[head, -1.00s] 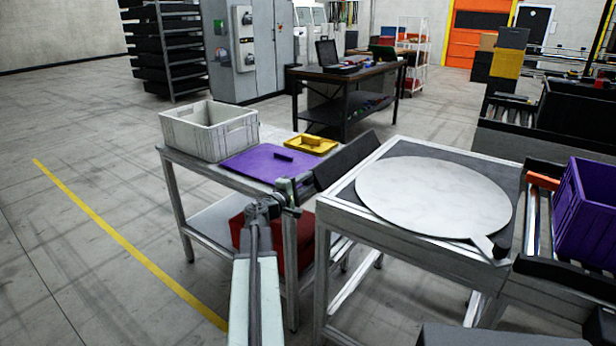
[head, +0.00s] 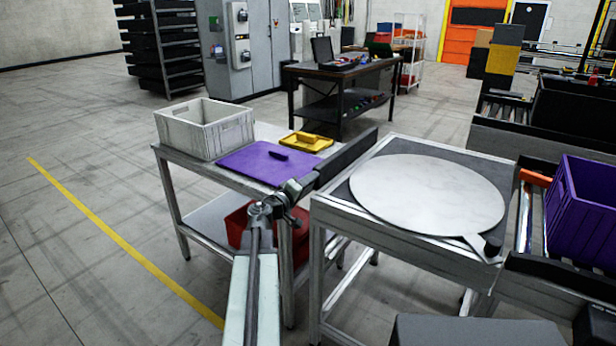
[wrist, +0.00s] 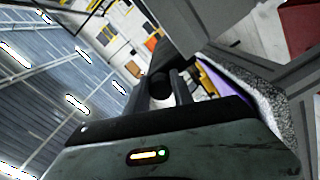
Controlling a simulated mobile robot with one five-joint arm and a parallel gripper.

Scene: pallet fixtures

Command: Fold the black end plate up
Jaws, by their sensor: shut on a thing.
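The black end plate (head: 347,158) is a long dark panel along the left side of the turntable table (head: 318,222), in the gap beside the left table. It stands tilted, with its upper edge at about tabletop height or a little above. My gripper (head: 300,187) is at the plate's near end, shut on it. In the wrist view my two fingers (wrist: 161,95) close around a dark round part of the plate, and the dark plate (wrist: 178,30) extends beyond them. The plate's lower edge and hinge are hidden.
A round pale disc (head: 428,192) lies on the turntable table. The left table holds a grey crate (head: 205,143), a purple panel (head: 262,166) and a yellow tray (head: 306,141). A red bin (head: 238,226) sits below. A purple crate (head: 583,215) stands right. Floor at left is clear.

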